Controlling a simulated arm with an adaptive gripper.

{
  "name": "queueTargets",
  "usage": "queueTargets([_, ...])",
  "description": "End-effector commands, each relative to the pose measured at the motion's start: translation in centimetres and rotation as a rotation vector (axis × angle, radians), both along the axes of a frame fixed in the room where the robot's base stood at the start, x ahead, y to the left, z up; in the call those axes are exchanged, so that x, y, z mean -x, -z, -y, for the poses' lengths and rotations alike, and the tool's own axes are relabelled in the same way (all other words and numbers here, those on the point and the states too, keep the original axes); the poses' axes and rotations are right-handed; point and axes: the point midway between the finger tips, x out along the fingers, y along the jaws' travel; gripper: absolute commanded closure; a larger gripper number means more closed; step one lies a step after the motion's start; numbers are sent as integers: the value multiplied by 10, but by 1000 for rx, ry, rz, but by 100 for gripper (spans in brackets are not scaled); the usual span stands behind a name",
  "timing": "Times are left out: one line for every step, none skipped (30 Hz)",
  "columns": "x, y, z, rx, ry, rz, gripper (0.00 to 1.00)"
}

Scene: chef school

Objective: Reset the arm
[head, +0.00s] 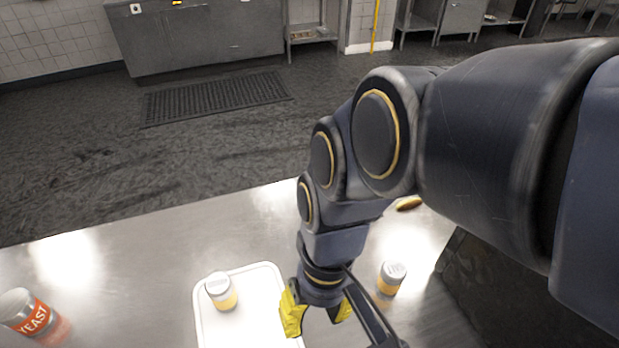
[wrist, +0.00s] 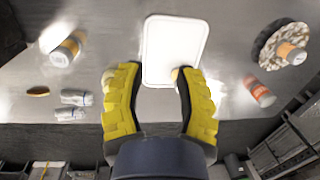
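My gripper (head: 316,318) hangs above the steel table with its two yellow fingers spread apart. In the wrist view my gripper (wrist: 154,72) shows a wide gap between the fingers, with nothing held there. A white tray (head: 253,318) lies beside and below it in the head view; the tray also shows beyond the fingertips in the wrist view (wrist: 172,38). A can with a yellow band (head: 221,291) stands on the tray. In the wrist view something small on the tray is mostly hidden behind the right finger.
A red-labelled yeast can (head: 33,316) stands at the table's left. Another yellow-banded can (head: 392,277) stands right of my gripper, with a small brown-gold item (head: 408,203) farther back. A speckled round board (wrist: 268,47) bears a can in the wrist view.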

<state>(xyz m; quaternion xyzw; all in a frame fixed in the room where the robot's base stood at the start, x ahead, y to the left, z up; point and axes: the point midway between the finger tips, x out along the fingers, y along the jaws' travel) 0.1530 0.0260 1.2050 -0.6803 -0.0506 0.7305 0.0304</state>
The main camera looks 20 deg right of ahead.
Motion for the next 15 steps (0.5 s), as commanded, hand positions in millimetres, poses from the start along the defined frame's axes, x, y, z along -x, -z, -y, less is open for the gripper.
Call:
queueTargets([16,1,11,50,7,-32,66])
queueTargets([24,1,16,73,11,-53,66])
queueTargets([31,1,21,95,15,-70,66])
queueTargets([34,1,24,106,18,-78,66])
queueTargets([36,1,26,114,20,-83,66])
queueTargets([38,1,27,121,21,-88,66])
queueTargets([39,1,27,123,22,-89,66])
queueTargets([39,1,27,123,22,-90,66])
queueTargets([38,1,27,122,21,-90,66])
queueTargets([38,1,27,121,21,-89,66])
queueTargets([38,1,27,121,21,-89,66])
queueTargets([38,1,27,120,20,-89,66])
queueTargets([38,1,27,120,20,-89,66])
queueTargets([38,1,27,120,21,-88,66])
queueTargets([38,1,27,119,21,-88,66])
